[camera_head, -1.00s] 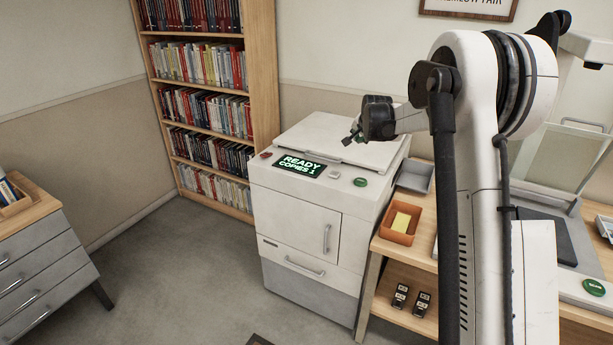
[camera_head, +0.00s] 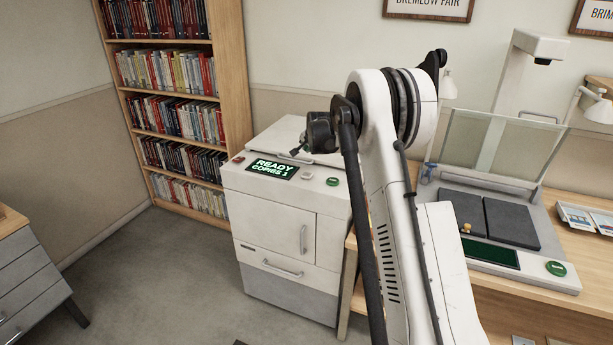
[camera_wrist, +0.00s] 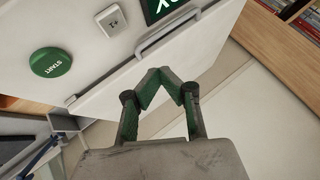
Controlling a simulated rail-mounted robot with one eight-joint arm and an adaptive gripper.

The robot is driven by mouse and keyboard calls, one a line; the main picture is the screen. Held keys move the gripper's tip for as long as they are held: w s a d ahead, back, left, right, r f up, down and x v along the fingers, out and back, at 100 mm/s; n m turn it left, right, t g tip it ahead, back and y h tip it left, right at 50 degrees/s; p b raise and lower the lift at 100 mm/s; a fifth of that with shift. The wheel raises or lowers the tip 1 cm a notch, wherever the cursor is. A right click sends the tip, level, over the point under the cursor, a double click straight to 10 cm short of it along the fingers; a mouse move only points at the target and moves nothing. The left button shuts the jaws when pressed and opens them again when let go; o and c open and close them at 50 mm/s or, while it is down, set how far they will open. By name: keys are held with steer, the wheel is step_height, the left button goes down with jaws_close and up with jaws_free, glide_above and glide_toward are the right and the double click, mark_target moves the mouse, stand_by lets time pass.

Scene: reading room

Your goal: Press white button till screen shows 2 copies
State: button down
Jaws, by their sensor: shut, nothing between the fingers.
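The white copier (camera_head: 270,215) stands in front of the bookshelf. Its screen (camera_head: 272,169) reads "READY COPIES 1". The white button (camera_head: 307,176) sits right of the screen; in the wrist view the white button (camera_wrist: 112,20) is marked "1+" or similar. The round green START button (camera_head: 333,182) is farther right, and it also shows in the wrist view (camera_wrist: 50,62). My gripper (camera_head: 295,152) is above the copier near the lid's front edge, apart from the white button. In the wrist view my gripper (camera_wrist: 166,76) has its fingertips together, with nothing held.
The copier lid (camera_head: 285,137) is down, with a handle (camera_wrist: 168,33) along its front. A desk right of the copier holds a book scanner (camera_head: 450,190) with its own green button (camera_head: 556,268). The bookshelf (camera_head: 232,75) stands behind. Floor is open at front left.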

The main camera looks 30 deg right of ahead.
mark_target(307, 175)
step_height(307, 175, down, 8)
steer(key=b, duration=0.3)
steer(key=shift+r, duration=0.2)
steer(key=shift+f+b, duration=0.35)
steer(key=shift+f, duration=0.1)
steer(key=shift+f, duration=0.1)
stand_by(0.9)
steer(key=shift+f+b, duration=0.35)
steer(key=shift+b, duration=0.2)
steer(key=shift+f+b, duration=0.45)
steer(key=shift+f, duration=0.05)
stand_by(0.6)
steer(key=shift+r, duration=0.95)
steer(key=shift+r, duration=0.15)
steer(key=shift+r+p, duration=0.95)
steer(key=shift+r, duration=1.4)
